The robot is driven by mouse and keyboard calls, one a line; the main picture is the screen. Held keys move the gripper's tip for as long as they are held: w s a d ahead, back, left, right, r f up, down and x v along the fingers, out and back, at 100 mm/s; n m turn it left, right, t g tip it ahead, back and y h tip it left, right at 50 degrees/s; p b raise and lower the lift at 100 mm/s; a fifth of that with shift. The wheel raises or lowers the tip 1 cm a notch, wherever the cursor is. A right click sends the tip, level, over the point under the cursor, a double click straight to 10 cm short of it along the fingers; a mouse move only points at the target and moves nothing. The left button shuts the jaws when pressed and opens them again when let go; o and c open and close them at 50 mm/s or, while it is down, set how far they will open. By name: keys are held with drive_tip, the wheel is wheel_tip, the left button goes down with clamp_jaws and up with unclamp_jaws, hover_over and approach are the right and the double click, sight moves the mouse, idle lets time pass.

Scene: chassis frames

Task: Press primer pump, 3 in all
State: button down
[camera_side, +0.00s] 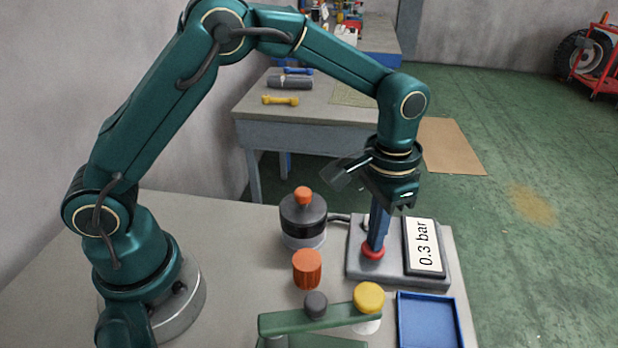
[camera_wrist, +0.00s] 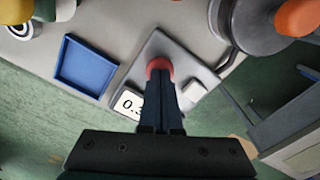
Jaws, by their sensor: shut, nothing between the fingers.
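The primer pump is taken to be the red round button (camera_side: 373,252) on a light grey base plate (camera_side: 352,267); it also shows in the wrist view (camera_wrist: 159,64). My gripper (camera_side: 375,243) points down with its long fingers together and nothing between them. The fingertips are right at the top of the red button and appear to touch it; how far it is pushed in I cannot tell. In the wrist view the fingers (camera_wrist: 160,82) cover the near part of the button. A display (camera_side: 425,247) on the plate reads 0.3 bar.
A dark canister with an orange cap (camera_side: 303,213) stands left of the plate, joined by a hose. An orange ribbed cap (camera_side: 307,270), a yellow cap (camera_side: 369,297), a green bracket (camera_side: 290,322) and an empty blue tray (camera_side: 428,322) stand in front. A small white block (camera_wrist: 195,91) sits on the plate.

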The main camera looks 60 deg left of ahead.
drive_tip(key=shift+r, duration=1.45)
drive_tip(key=shift+r, duration=0.1)
drive_tip(key=shift+r, duration=2.35)
